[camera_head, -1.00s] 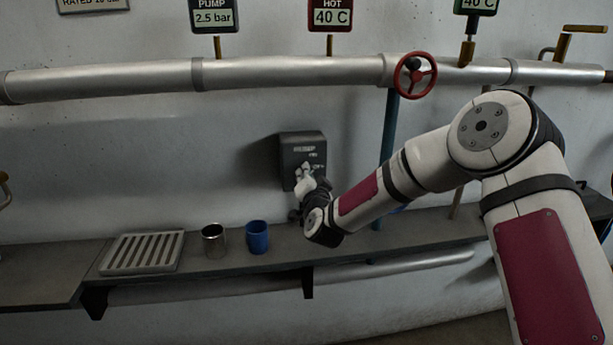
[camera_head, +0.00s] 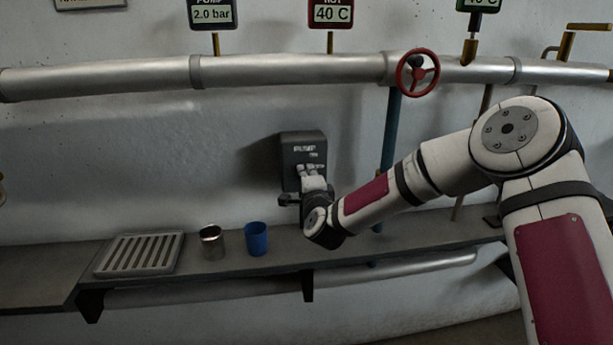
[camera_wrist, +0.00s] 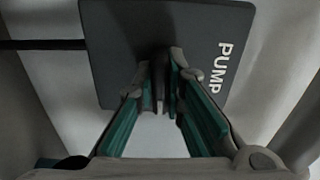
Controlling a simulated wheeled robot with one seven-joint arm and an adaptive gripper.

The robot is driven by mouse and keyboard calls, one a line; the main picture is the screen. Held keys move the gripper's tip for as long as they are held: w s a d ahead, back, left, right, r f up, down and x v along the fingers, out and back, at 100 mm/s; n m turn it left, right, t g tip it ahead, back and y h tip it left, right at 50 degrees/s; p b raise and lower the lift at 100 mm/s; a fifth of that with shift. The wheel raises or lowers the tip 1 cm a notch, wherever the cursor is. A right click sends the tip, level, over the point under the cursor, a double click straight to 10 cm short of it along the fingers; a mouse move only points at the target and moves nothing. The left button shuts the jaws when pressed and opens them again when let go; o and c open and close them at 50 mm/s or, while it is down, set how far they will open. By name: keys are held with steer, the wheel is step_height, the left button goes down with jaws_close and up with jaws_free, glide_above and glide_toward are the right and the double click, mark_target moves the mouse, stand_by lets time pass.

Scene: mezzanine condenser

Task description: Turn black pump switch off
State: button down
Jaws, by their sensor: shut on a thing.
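The black pump switch box (camera_head: 303,148) is on the wall above the shelf, and white lettering shows on its upper front. In the wrist view the box (camera_wrist: 110,40) fills the top, with the word PUMP running down its right side. My gripper (camera_head: 311,172) is at the lower front of the box. In the wrist view my gripper (camera_wrist: 163,95) has its teal-padded fingers brought together on a dark knob (camera_wrist: 158,62) in the middle of the box. The fingers hide most of the knob, so its exact position is not clear. The pump gauge (camera_head: 212,14) reads 2.0 bar.
A pipe with a red handwheel (camera_head: 417,73) runs above the box. The shelf (camera_head: 290,256) below holds a blue cup (camera_head: 257,238), a metal cup (camera_head: 212,242) and a slatted grate (camera_head: 140,254). A blue vertical pipe (camera_head: 390,130) stands right of the box.

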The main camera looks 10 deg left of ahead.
steer(key=shift+m, duration=0.3)
steer(key=c, duration=1.7)
jaws_free()
steer(key=shift+d, duration=0.1)
steer(key=shift+o, duration=0.2)
steer(key=v, duration=1.2)
